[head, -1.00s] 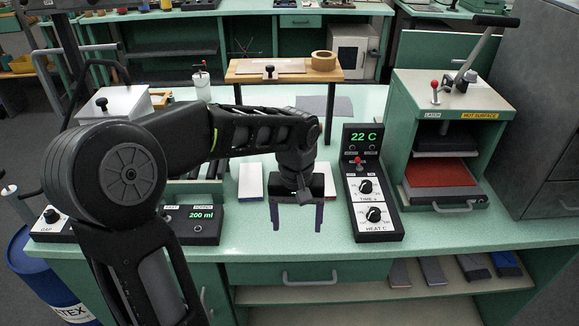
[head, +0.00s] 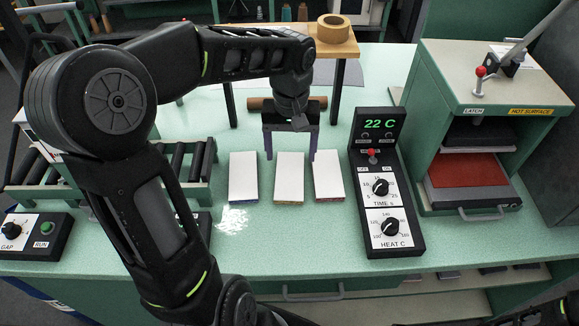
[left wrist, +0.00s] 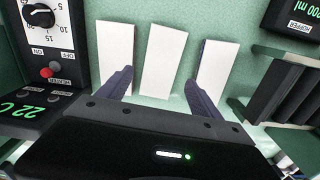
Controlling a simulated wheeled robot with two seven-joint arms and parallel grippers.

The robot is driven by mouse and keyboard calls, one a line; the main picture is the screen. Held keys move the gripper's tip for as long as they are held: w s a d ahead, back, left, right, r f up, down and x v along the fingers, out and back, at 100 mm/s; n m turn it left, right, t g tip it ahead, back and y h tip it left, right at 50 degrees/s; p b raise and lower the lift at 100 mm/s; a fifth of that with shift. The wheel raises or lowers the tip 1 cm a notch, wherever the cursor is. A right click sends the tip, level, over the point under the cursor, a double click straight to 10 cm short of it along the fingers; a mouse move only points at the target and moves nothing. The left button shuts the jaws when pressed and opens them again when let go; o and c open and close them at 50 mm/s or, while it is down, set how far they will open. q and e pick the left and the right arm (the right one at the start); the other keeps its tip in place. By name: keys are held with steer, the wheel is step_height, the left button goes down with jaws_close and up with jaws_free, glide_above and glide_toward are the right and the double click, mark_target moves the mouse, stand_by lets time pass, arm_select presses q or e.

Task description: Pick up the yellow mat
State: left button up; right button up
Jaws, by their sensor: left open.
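Three white-topped mats lie in a row on the green bench: a left one (head: 243,180), a middle one (head: 289,180) and a right one (head: 328,178). The left one's near edge looks blue, the middle one's tan or yellowish, the right one's red. White tops hide their main colours, so the yellow one is not certain. My left gripper (head: 290,156) is open and empty, fingers pointing down, near the far end of the middle mat. In the left wrist view the middle mat (left wrist: 162,55) shows between the open fingertips (left wrist: 160,80). My right gripper is not in view.
A black control box (head: 386,190) reading 22 C stands just right of the mats. Beyond it is a green press (head: 505,130) marked hot surface. A roller unit (head: 185,170) is at the left. A wooden stand (head: 345,48) with a tape roll (head: 333,28) is behind.

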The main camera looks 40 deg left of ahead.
mark_target(290, 174)
arm_select(q)
steer(key=shift+f, duration=1.3)
steer(key=shift+a+f+p, duration=0.15)
steer(key=shift+f+p, duration=0.65)
steer(key=shift+f, duration=1.85)
steer(key=c, duration=1.1)
steer(key=shift+w+r, duration=0.1)
steer(key=shift+r, duration=0.05)
steer(key=shift+c, duration=0.2)
